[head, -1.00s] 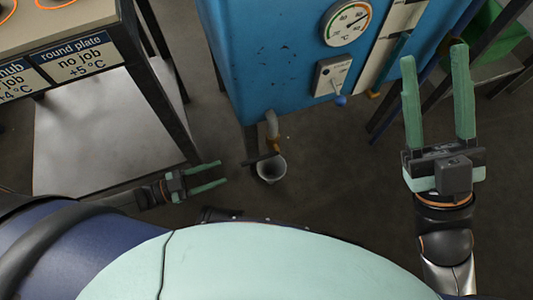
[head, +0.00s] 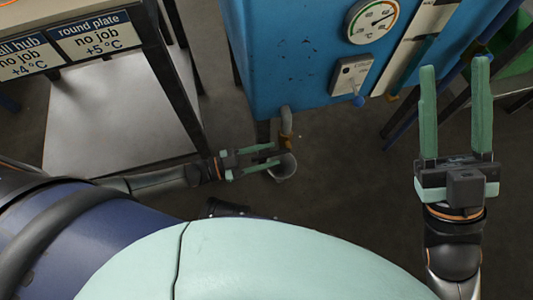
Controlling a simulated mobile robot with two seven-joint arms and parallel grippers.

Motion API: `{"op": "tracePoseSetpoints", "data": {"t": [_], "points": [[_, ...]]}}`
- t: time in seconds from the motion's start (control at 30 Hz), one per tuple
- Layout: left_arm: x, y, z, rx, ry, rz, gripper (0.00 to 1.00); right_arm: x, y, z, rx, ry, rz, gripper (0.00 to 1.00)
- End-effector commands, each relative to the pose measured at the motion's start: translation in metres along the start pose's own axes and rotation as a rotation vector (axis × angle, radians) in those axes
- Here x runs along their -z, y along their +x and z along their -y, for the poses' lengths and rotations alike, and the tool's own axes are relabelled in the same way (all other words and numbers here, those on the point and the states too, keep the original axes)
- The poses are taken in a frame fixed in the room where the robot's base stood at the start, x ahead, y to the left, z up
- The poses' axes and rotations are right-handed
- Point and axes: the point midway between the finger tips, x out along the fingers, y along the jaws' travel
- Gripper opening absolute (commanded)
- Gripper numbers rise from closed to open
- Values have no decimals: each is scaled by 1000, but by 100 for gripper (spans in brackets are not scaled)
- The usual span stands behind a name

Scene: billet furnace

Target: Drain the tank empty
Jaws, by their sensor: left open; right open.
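The blue tank (head: 300,60) stands at the top centre, with a round dial gauge (head: 371,20) and a small switch box (head: 351,74) on its face. A drain pipe (head: 286,122) comes down from its underside to a brass-coloured valve, whose handle is mostly hidden by my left gripper. A small grey bucket (head: 284,169) is below the outlet. My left gripper (head: 277,157) is open, its fingers reaching right at the valve and over the bucket; I cannot tell whether they touch. My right gripper (head: 454,62) is open and empty, raised in front of the tank's right side.
A table with a lower shelf (head: 115,115) stands on the left, bearing job signs (head: 92,36). Its dark leg (head: 172,85) is close to my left arm. A green container (head: 510,45) and dark frame bars are at the right. The floor (head: 345,160) in the middle is clear.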

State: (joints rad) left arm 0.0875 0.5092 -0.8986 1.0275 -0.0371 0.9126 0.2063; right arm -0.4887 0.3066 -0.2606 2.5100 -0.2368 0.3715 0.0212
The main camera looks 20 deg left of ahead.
Motion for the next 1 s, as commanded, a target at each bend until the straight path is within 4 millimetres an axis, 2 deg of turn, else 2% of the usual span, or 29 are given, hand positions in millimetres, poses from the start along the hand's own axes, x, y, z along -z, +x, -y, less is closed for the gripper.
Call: {"op": "tracePoseSetpoints", "data": {"t": [0.17,0.6,1.0], "points": [[0,0,0,0,0,-1,47,0,0,0,0,0,0,50],[0,0,0,0,0,-1,0,0,0,0,0,1,0,50],[0,0,0,0,0,0,0,0,0,0,0,1,-1,50]]}}
